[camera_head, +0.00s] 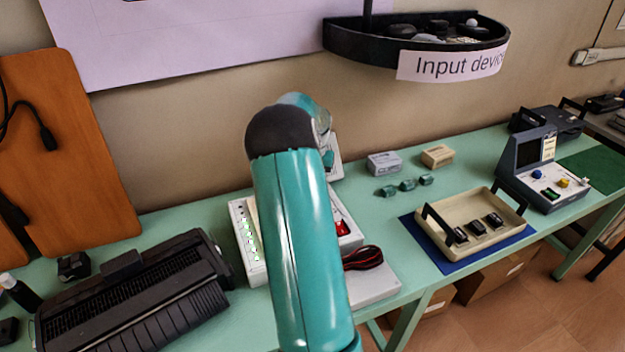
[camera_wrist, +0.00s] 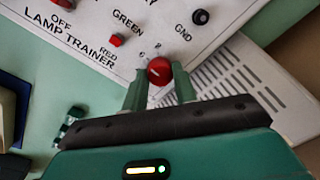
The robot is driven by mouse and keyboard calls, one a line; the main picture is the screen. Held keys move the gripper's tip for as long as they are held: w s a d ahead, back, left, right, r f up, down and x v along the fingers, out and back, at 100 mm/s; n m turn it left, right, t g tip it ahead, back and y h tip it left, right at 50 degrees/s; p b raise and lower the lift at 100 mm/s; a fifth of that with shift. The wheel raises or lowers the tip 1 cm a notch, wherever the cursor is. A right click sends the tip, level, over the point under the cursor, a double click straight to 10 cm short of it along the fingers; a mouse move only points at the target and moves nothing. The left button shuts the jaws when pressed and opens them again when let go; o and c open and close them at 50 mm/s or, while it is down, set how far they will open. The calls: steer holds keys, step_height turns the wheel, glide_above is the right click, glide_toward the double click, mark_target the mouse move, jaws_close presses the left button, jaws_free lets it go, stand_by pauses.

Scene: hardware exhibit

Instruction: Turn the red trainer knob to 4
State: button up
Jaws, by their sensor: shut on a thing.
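The lamp trainer (camera_wrist: 155,18) is a white panel with printed labels in the wrist view. Its round red knob (camera_wrist: 159,70) has a short white pointer mark, with the digits 6 and 8 printed close by; other digits are hidden or too small to read. My gripper (camera_wrist: 160,72) has its two green fingers on either side of the knob, shut on it. In the head view, my teal arm hides the gripper and the knob. A white box with a red switch (camera_head: 342,228) shows beside the arm there.
A small red control (camera_wrist: 116,40) and a black terminal (camera_wrist: 200,17) are near the knob. A black ribbed machine (camera_head: 140,290) is left on the green table. A beige tray (camera_head: 440,218) is right. A red-black cable coil (camera_head: 362,258) lies in front.

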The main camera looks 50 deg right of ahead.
steer(key=n, duration=0.4)
steer(key=shift+n, duration=2.5)
steer(key=o, duration=1)
steer(key=r, duration=1.3)
steer(key=shift+d+r, duration=0.4)
